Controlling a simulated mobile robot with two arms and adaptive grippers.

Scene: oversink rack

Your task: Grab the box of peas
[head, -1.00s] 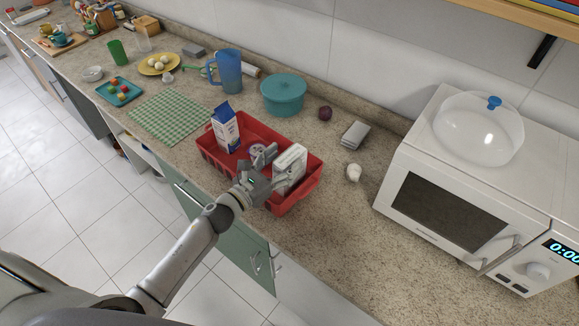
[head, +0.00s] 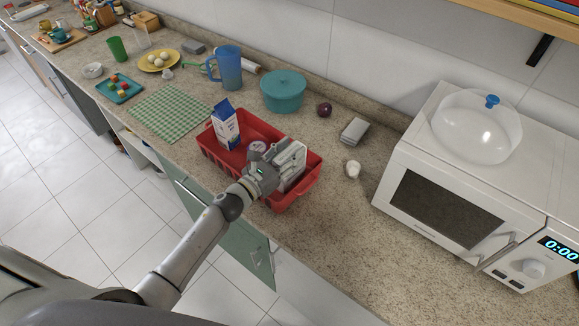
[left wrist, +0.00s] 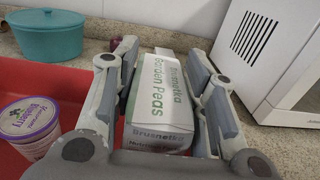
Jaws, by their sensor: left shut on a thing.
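The box of peas (left wrist: 158,95) is a white and grey carton lettered "Garden Peas". It stands in the right part of the red basket (head: 236,159) on the counter. My left gripper (left wrist: 165,85) is shut on the box of peas, one finger along each side of it. In the head view my left gripper (head: 278,164) covers part of the box (head: 292,178). My right gripper does not show in either view.
The basket also holds a blue and white milk carton (head: 225,125) and a blueberry tub (left wrist: 27,125). A teal pot (head: 283,92) and blue pitcher (head: 228,68) stand behind it. A garlic bulb (head: 352,169) and microwave (head: 450,205) are to the right.

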